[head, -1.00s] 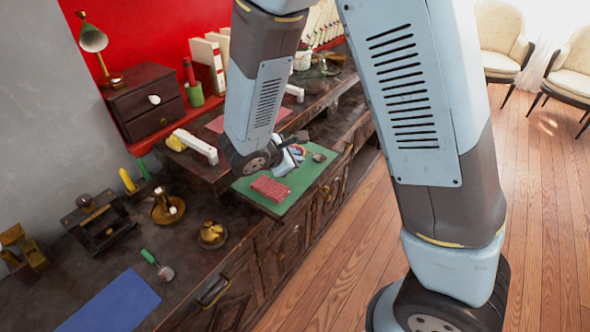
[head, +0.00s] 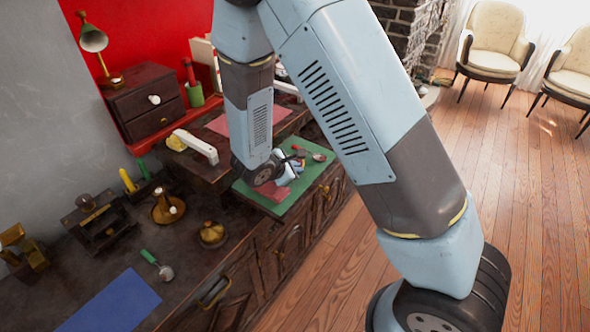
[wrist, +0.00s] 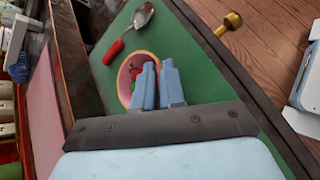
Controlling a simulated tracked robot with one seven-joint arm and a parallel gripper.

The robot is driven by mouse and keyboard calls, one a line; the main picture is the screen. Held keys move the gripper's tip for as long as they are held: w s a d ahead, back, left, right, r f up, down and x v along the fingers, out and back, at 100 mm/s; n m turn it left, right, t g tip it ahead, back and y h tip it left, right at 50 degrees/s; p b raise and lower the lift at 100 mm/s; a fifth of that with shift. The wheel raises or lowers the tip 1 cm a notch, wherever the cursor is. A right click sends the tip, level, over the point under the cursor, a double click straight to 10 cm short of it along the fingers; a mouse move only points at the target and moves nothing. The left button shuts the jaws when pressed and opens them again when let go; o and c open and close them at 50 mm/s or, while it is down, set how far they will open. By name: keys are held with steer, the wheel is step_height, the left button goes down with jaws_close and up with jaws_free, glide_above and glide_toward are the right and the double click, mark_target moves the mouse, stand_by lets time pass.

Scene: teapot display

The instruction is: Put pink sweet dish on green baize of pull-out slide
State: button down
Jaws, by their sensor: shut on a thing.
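The pink sweet dish (wrist: 128,73) is oval, with a yellowish rim and a red fruit with green leaves painted on it. It shows in the wrist view against the green baize (wrist: 195,80). My gripper (wrist: 158,64) is nearly closed at the dish's right edge and shut on it; the fingers hide that part. I cannot tell whether the dish rests on the baize or is just above it. In the head view my gripper (head: 296,165) is low over the green baize (head: 310,172) of the pull-out slide, and the dish is not clearly visible.
A red-handled spoon (wrist: 128,32) lies on the baize beside the dish. A brass knob (wrist: 228,24) is off the slide's edge. A pink mat (wrist: 65,100) lies on the adjoining surface.

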steer(key=c, duration=1.2)
jaws_free()
steer(key=shift+f, duration=0.1)
steer(key=v, duration=1.2)
steer(key=s+d+r+m+g+y, duration=0.1)
steer(key=d+r+m+g, duration=0.1)
steer(key=d+r+m, duration=0.55)
steer(key=s+d+r+m+g, duration=0.2)
steer(key=d+r+m+g, duration=0.15)
steer(key=d+r, duration=0.55)
steer(key=s+d+r+m+t+y, duration=0.3)
steer(key=s+d+r+m+y, duration=0.2)
steer(key=s+d+r+m, duration=0.5)
steer(key=shift+s+r+y, duration=0.4)
steer(key=shift+s+r, duration=0.15)
steer(key=shift+s, duration=0.85)
